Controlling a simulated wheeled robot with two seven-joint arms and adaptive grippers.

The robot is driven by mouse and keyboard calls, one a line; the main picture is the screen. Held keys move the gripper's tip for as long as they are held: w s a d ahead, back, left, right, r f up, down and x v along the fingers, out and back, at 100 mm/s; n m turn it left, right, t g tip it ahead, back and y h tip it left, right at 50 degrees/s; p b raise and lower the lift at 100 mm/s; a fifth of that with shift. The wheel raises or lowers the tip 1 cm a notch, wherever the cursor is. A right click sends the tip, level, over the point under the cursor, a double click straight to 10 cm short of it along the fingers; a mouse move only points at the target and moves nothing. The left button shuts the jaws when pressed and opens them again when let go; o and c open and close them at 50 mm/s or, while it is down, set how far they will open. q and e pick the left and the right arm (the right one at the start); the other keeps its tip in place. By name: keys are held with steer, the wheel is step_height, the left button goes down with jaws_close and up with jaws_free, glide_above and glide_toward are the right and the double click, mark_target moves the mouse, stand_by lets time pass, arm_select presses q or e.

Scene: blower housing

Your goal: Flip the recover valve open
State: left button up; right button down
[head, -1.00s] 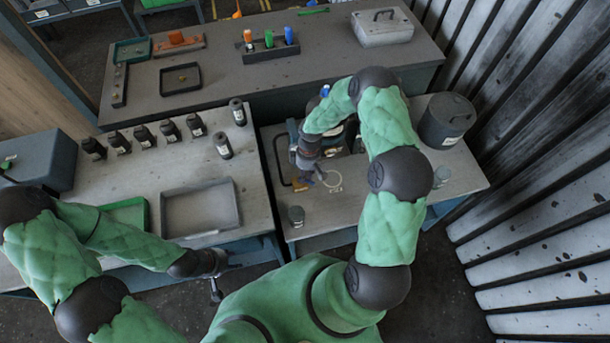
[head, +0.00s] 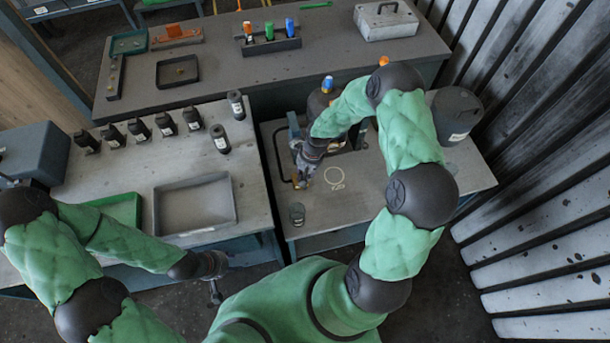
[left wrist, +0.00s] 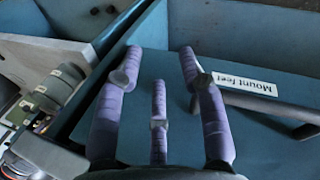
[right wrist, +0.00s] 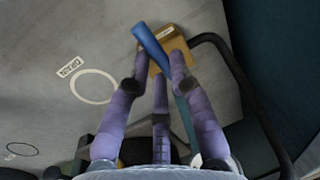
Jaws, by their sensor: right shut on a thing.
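The recover valve shows in the right wrist view as a blue lever (right wrist: 152,46) beside a brass-coloured body (right wrist: 177,44), next to a black hose. My right gripper (right wrist: 160,66) has its fingers around the blue lever and is shut on it. The lever's lower part is partly hidden between the fingers. In the head view the right gripper (head: 302,178) is low over the right-hand bench, left of a drawn circle. My left gripper (head: 216,292) is open and empty near the front edge of the left bench. Its fingers (left wrist: 160,72) are spread in the left wrist view.
The left bench holds a grey tray (head: 196,232), a green tray (head: 124,208) and several dark bottles (head: 194,119). On the right bench are a small jar (head: 297,213) and a dark canister (head: 455,114). The bench around the drawn circle (head: 334,176) is clear.

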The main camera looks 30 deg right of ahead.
steer(key=shift+a+m, duration=0.1)
steer(key=shift+m, duration=0.4)
steer(key=c, duration=1.1)
jaws_free()
step_height(320, 180, up, 12)
steer(key=d, duration=0.2)
steer(key=shift+s+d, duration=0.15)
steer(key=shift+s, duration=0.15)
steer(key=shift+f, duration=0.1)
